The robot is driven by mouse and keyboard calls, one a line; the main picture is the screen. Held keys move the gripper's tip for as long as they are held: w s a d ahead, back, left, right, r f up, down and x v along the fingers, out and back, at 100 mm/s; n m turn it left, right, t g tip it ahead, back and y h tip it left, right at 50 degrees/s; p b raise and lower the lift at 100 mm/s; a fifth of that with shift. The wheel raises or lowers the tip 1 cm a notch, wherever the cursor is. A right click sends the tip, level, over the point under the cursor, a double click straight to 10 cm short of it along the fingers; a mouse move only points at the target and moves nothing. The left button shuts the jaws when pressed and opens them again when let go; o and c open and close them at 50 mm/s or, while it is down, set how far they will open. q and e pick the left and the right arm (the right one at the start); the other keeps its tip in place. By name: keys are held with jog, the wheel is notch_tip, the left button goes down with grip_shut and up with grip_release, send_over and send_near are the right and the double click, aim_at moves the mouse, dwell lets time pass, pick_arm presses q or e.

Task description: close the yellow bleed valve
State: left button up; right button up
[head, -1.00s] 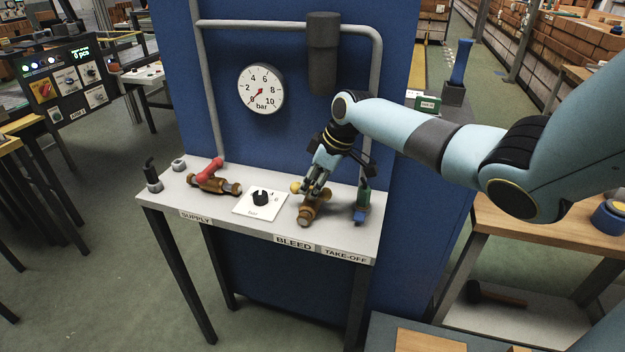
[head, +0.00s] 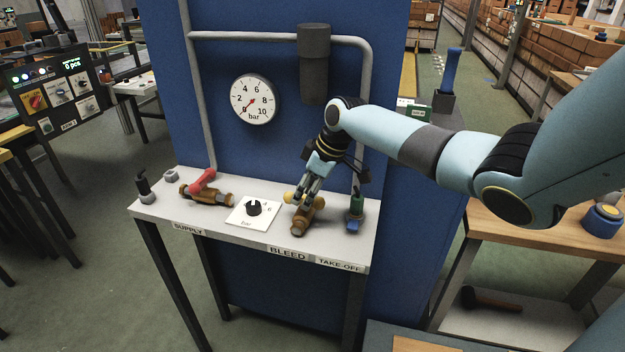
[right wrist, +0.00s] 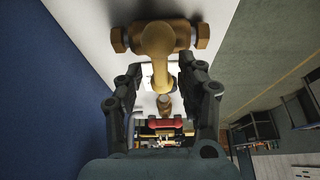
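The yellow bleed valve (head: 289,196) sits on the grey bench top above the BLEED label, with a brass body (head: 299,226). In the right wrist view its yellow handle (right wrist: 160,62) stands out crosswise from the body (right wrist: 186,35), which lies across the top of the picture. My right gripper (head: 308,193) is down at the valve and hides part of the handle in the head view. In the wrist view its fingers (right wrist: 163,82) are apart on either side of the handle, with gaps visible; contact cannot be told. My left gripper is out of view.
Left of the valve are a pressure dial knob (head: 254,207) and the red-handled supply valve (head: 204,182). The green and blue take-off fitting (head: 355,212) stands close on the right. A gauge (head: 254,99) with its needle near 0 hangs on the blue panel (head: 225,60).

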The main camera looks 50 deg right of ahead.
jog(key=v, duration=1.1)
jog(key=shift+s+r, duration=0.1)
